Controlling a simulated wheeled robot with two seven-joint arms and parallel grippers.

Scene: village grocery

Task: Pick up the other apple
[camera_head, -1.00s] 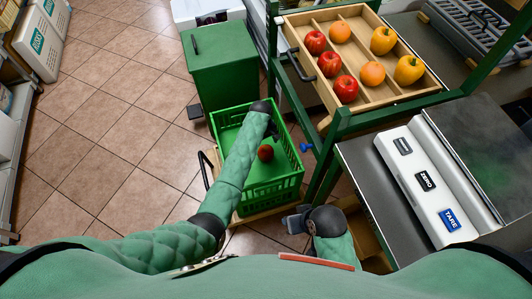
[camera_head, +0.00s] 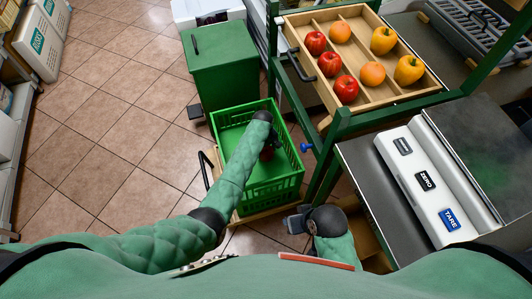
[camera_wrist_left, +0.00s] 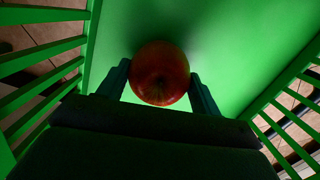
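A red apple (camera_head: 266,154) lies on the floor of the green crate (camera_head: 293,192), partly hidden by my left arm. In the left wrist view the apple (camera_wrist_left: 160,74) sits between the two fingers of my left gripper (camera_wrist_left: 161,84). The fingers are spread to about the apple's width, one on each side; no firm grip shows. In the head view my left gripper (camera_head: 271,138) reaches down into the crate. Three more red apples (camera_head: 315,43) lie in the wooden tray's left compartments. My right gripper (camera_head: 297,222) is low beside the crate, away from the apples; its finger opening is unclear.
The wooden tray (camera_head: 372,12) also holds two oranges (camera_head: 373,74) and two yellow peppers (camera_head: 383,40). A green bin (camera_head: 222,75) stands behind the crate. A scale (camera_head: 425,175) sits on the counter at right. Tiled floor is free at left.

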